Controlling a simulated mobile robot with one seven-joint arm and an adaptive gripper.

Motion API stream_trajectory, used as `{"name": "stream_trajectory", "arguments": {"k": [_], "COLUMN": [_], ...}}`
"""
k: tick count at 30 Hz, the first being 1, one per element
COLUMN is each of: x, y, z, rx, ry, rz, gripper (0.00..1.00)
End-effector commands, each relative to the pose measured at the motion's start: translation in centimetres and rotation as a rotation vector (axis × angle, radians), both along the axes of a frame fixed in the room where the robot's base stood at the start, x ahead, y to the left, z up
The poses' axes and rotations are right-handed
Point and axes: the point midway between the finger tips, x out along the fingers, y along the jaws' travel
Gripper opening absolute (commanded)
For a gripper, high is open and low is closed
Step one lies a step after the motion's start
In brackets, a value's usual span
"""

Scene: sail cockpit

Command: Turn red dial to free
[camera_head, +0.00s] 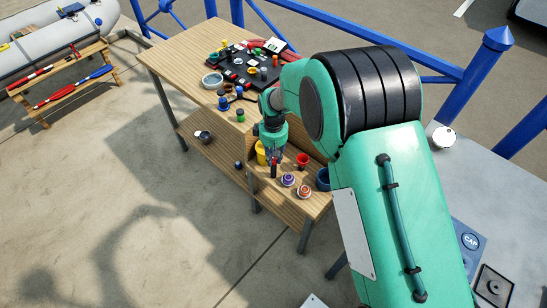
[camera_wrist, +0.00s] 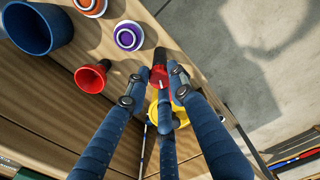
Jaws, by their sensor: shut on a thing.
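The red dial (camera_wrist: 159,76), with a white mark on its red part and a dark end, sits between my gripper's fingertips in the wrist view. My gripper (camera_wrist: 154,88) is shut on it, with a finger on each side. In the head view my gripper (camera_head: 273,157) is low over the bench's lower shelf, and the fingers partly hide the dial. Which setting the white mark points to cannot be read, and no "free" label can be made out.
A red flared cup (camera_wrist: 92,77), a blue cup (camera_wrist: 38,27), an orange-and-white ring (camera_wrist: 90,5) and a purple-and-white ring (camera_wrist: 128,36) stand close by. A yellow thing (camera_head: 261,153) is behind my gripper. The upper bench top (camera_head: 180,60) holds several small items.

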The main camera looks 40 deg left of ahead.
Motion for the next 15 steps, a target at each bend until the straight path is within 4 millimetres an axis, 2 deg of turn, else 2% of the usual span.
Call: {"name": "stream_trajectory", "arguments": {"k": [8, 15], "x": [0.02, -0.01], "y": [0.02, -0.02], "z": [0.19, 0.23], "rx": [0.000, -0.001], "ry": [0.000, 0.000], "rz": [-0.098, -0.269], "gripper": [0.00, 0.00]}}
